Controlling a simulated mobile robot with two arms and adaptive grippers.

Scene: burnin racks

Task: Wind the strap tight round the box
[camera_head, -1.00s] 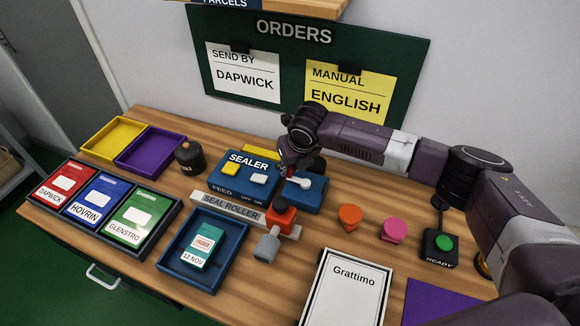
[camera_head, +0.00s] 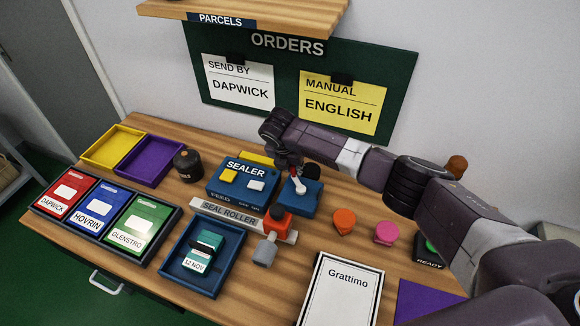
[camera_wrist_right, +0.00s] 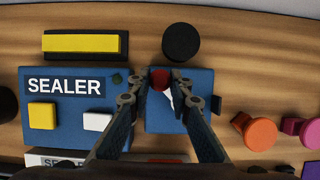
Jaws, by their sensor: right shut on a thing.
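My right gripper (camera_head: 290,162) is over the right part of the blue sealer (camera_head: 240,182). In the right wrist view its fingertips (camera_wrist_right: 160,80) are shut on the red knob (camera_wrist_right: 160,78) of a white crank (camera_head: 299,185). A small teal box (camera_head: 208,241) lies in the blue tray (camera_head: 232,262). A pale band crosses it, and a "12 NOV" label (camera_head: 194,264) shows at its near end. I cannot tell how tight the band is. My left gripper is not in view.
Orange (camera_head: 343,220) and pink (camera_head: 386,232) knobs stand at right. A black round pot (camera_head: 187,165) stands left of the sealer. A white Grattimo board (camera_head: 342,292) lies nearest.

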